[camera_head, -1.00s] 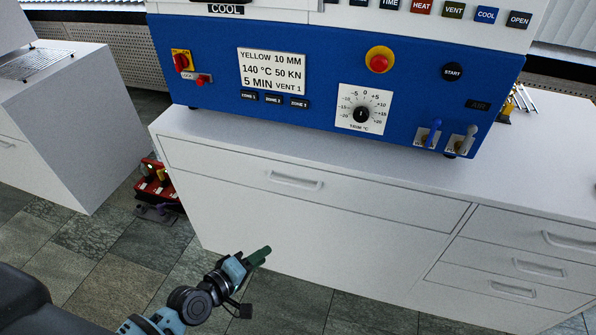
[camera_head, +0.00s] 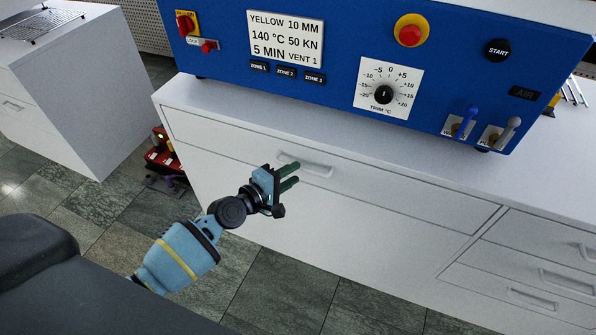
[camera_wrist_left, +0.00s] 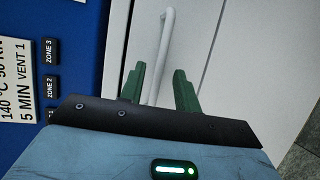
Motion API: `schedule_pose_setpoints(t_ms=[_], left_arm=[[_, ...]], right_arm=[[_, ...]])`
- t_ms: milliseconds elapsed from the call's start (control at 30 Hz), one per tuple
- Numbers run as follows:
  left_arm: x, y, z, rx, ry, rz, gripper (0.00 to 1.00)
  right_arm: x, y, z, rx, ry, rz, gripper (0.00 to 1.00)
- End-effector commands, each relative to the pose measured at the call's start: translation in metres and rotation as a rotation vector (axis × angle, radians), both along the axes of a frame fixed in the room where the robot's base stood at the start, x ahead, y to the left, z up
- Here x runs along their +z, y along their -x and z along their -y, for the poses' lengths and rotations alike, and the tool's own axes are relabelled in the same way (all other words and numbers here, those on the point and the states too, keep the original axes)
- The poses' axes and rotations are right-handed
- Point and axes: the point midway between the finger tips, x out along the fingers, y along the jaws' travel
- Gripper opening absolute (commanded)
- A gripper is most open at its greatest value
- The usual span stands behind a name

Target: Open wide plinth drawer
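The wide plinth drawer (camera_head: 400,204) is the long white front under the blue press, and it looks shut. Its white bar handle (camera_head: 312,166) is at the drawer's left half. In the left wrist view the handle (camera_wrist_left: 166,38) runs up between the open fingers (camera_wrist_left: 160,70). I cannot tell whether the fingers touch it. My right gripper is not in view.
The blue press (camera_head: 340,60) stands on the white plinth top. Narrower drawers (camera_head: 540,262) are stacked at the right. A white cabinet (camera_head: 75,105) stands at the left, with a red device (camera_head: 162,155) on the floor beside it. The tiled floor in front is clear.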

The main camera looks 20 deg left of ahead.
Motion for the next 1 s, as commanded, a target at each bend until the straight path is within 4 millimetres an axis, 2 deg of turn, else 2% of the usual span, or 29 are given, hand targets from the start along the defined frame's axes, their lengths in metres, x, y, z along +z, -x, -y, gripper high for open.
schedule_pose_setpoints(t_ms=[233, 567, 833, 1000], left_arm=[[-0.005, -0.021, 0.01, 0.0, -0.001, 0.0, 0.32], [-0.005, -0.024, 0.012, -0.001, -0.001, -0.001, 0.32], [-0.005, -0.024, 0.012, -0.001, -0.001, -0.001, 0.0], [-0.005, -0.024, 0.012, -0.001, -0.001, -0.001, 0.0]], right_arm=[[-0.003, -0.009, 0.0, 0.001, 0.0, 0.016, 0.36], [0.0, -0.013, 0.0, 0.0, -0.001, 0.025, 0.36], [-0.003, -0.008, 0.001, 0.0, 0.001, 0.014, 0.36], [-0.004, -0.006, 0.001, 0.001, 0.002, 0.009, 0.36]])
